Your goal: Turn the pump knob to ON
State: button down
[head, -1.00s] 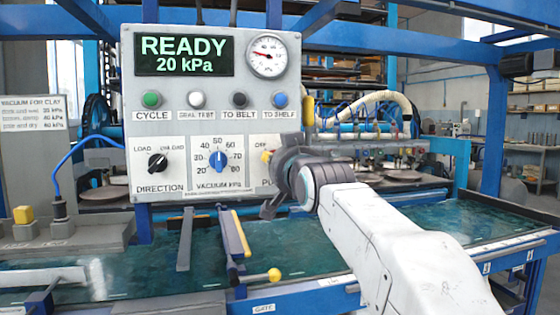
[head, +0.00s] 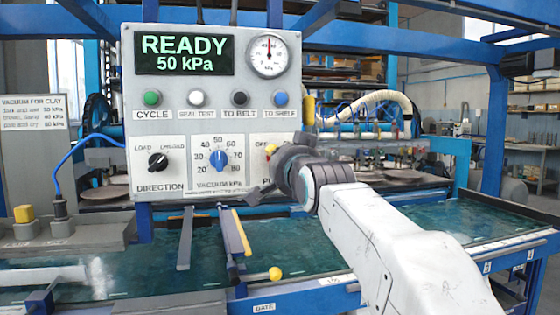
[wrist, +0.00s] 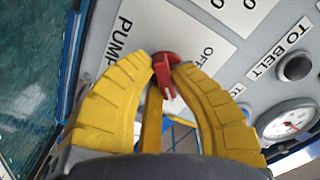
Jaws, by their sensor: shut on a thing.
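The red pump knob (wrist: 166,72) is between the tips of my gripper's yellow fingers (wrist: 164,64) in the wrist view, and the fingers are shut on it. A pale mark shows on the knob. The PUMP label (wrist: 117,37) and the OFF label (wrist: 208,52) are beside it; the ON side is hidden behind a finger. I cannot tell exactly where the knob points.
The display (head: 185,54) reads READY, 50 kPa, and the gauge (head: 267,54) needle points up. The vacuum dial (head: 218,159), direction knob (head: 158,162) and several buttons are close by.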

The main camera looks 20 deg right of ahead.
jog(key=shift+a+f, duration=0.1)
jog(key=c, duration=1.1)
grip_release()
jog(key=s, duration=1.2)
